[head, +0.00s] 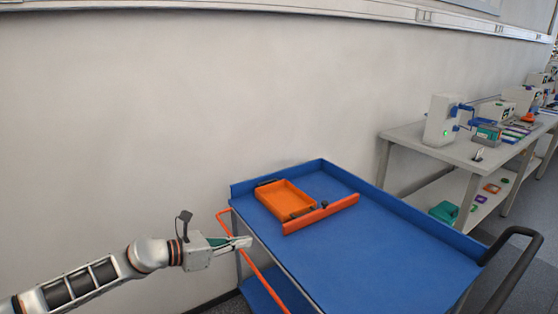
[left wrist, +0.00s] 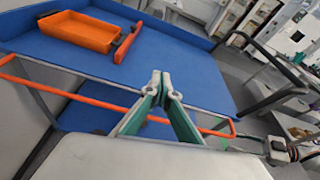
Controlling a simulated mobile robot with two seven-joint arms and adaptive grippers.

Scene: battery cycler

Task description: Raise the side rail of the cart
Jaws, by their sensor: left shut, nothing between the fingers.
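The cart (head: 390,250) has a blue top with raised edges. Its orange side rail (head: 253,268) hangs low along the near left side, below the level of the top. The rail also crosses the left wrist view (left wrist: 75,97), partly hidden behind my fingers. My left gripper (head: 249,241) comes in from the left, shut and empty, with its fingertips at the cart's left edge. In the left wrist view, its closed tips (left wrist: 160,77) overlap the blue top and the fingers cross the rail's line. I cannot tell whether they touch it. My right gripper is not in view.
An orange tray (head: 284,200) and an orange bar (head: 321,214) lie on the cart top. A dark push handle (head: 518,262) stands at the cart's right end. A grey bench (head: 470,148) with devices is at the right. A bare wall runs behind.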

